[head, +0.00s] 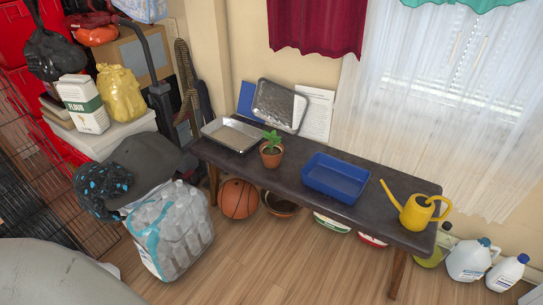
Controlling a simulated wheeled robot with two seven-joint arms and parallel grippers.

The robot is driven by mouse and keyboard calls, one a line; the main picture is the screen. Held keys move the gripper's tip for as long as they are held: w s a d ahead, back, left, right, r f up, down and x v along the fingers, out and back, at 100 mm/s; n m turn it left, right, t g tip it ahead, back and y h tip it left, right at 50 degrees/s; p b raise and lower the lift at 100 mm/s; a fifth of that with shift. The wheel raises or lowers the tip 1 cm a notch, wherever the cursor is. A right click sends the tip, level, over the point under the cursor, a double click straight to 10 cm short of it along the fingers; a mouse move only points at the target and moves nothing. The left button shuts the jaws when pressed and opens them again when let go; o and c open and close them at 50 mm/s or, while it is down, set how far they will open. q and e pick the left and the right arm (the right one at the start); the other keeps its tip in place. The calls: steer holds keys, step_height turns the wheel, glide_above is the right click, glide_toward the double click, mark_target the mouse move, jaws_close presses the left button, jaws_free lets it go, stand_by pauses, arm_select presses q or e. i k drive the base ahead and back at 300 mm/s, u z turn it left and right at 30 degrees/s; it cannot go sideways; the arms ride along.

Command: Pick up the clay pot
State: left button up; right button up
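A small orange-brown clay pot (271,158) stands upright on the dark bench (236,170), left of the bench's middle. A green leafy plant (272,139) grows out of it. Neither of my grippers shows in the head view.
On the bench, a metal pan (231,135) is left of the clay pot, a blue tray (335,176) right, and a yellow watering can (415,208) at the right end. A basketball (238,199) and bottle pack (172,232) stand in front at left. Floor at front centre is clear.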

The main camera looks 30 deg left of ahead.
mark_target(270, 161)
steer(key=z, duration=0.25)
steer(key=k, duration=0.3)
steer(key=z, duration=0.5)
steer(key=i, duration=0.25)
steer(key=u, duration=1.3)
steer(key=i, duration=1.35)
steer(key=u, duration=1.5)
steer(key=i, duration=0.2)
steer(key=u, duration=0.25)
